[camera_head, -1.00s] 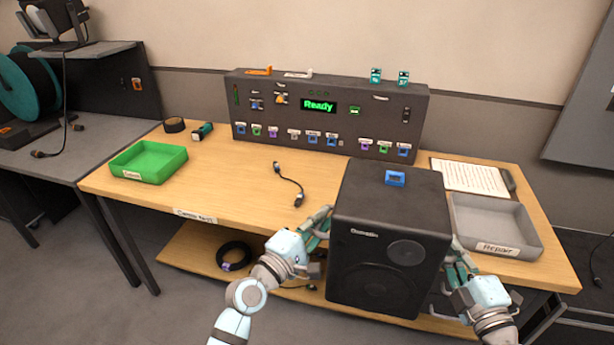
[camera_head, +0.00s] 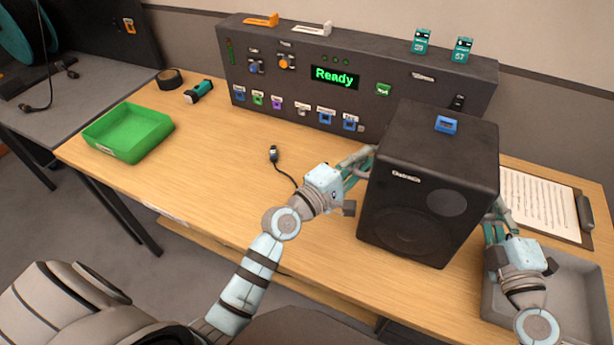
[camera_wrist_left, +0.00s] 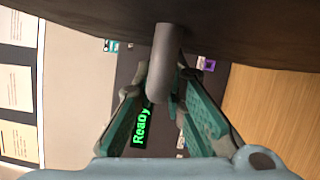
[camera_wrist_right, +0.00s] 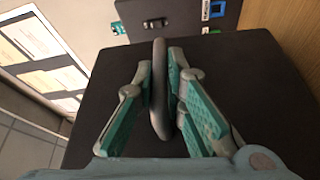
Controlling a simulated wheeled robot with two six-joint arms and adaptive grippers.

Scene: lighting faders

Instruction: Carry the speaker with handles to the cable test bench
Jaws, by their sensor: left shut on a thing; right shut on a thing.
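The speaker (camera_head: 430,180) is a black box with side handles and a small blue object (camera_head: 446,124) on its top. It is upright, over the wooden cable test bench (camera_head: 225,170), in front of the panel reading "Ready". I cannot tell whether its base touches the bench top. My left gripper (camera_head: 362,163) is shut on its left handle; the left wrist view shows the grey handle (camera_wrist_left: 163,62) between the fingers. My right gripper (camera_head: 498,212) is at its right side; the right wrist view shows it shut on the other handle (camera_wrist_right: 159,90).
The grey test panel (camera_head: 420,92) stands along the bench's back. A green tray (camera_head: 128,134), tape roll (camera_head: 170,79) and a cable (camera_head: 274,156) lie left. A clipboard (camera_head: 540,204) and grey tray (camera_head: 575,300) lie right, the tray partly behind my right arm.

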